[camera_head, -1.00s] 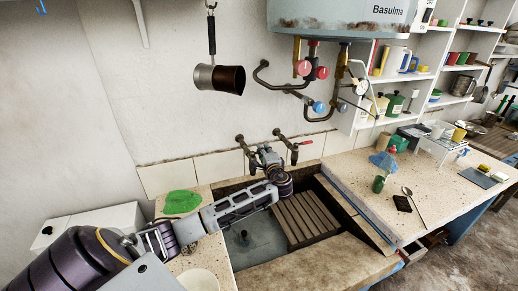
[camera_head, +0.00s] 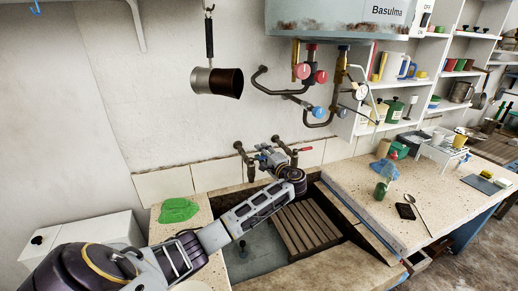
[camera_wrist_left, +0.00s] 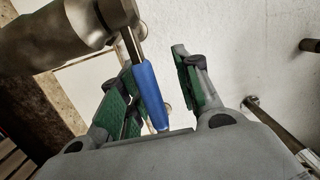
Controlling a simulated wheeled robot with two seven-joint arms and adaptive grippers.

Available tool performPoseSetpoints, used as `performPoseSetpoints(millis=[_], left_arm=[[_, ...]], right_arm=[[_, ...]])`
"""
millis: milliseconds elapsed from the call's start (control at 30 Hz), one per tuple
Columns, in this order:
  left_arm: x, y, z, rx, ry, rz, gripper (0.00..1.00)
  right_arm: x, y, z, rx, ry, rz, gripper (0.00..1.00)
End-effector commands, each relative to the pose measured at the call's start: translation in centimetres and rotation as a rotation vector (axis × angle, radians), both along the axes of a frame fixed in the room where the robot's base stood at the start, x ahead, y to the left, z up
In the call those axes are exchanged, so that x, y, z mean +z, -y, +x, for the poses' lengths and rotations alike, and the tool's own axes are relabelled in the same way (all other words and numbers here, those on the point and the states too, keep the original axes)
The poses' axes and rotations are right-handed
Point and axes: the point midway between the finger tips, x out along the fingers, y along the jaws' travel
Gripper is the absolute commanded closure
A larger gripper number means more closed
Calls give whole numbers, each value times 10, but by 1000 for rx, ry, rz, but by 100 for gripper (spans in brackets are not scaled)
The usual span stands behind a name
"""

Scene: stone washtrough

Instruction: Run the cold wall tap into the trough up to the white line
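The cold tap's blue lever (camera_wrist_left: 150,95) shows in the left wrist view, attached to a metal tap body (camera_wrist_left: 65,30). My left gripper (camera_wrist_left: 158,78) is open, with its green-padded fingers on either side of the lever. The lever lies closer to the left finger; I cannot tell whether they touch. In the head view my left gripper (camera_head: 271,156) is at the wall taps, partly hiding the cold tap (camera_head: 246,160). The stone trough (camera_head: 310,274) is below, its floor partly hidden by my arm. I cannot make out running water or the white line. My right gripper is out of view.
A red-handled tap (camera_head: 290,150) is close on the right. A wooden slatted rack (camera_head: 302,229) sits in the trough. A green cloth (camera_head: 178,210) lies on the left ledge. Pipes with red and blue valves (camera_head: 319,111) hang above. The right counter (camera_head: 365,185) holds small items.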

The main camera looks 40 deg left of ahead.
Motion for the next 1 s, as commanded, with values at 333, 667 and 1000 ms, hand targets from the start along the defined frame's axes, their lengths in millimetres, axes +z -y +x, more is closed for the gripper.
performPoseSetpoints(millis=[333,667,1000], left_arm=[[-1,11,-2,-3,0,-1,67],[0,48,-11,-2,1,-3,67],[1,73,-18,-1,2,-1,67]], right_arm=[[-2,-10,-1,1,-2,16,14],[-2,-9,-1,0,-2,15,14],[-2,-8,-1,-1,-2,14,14]])
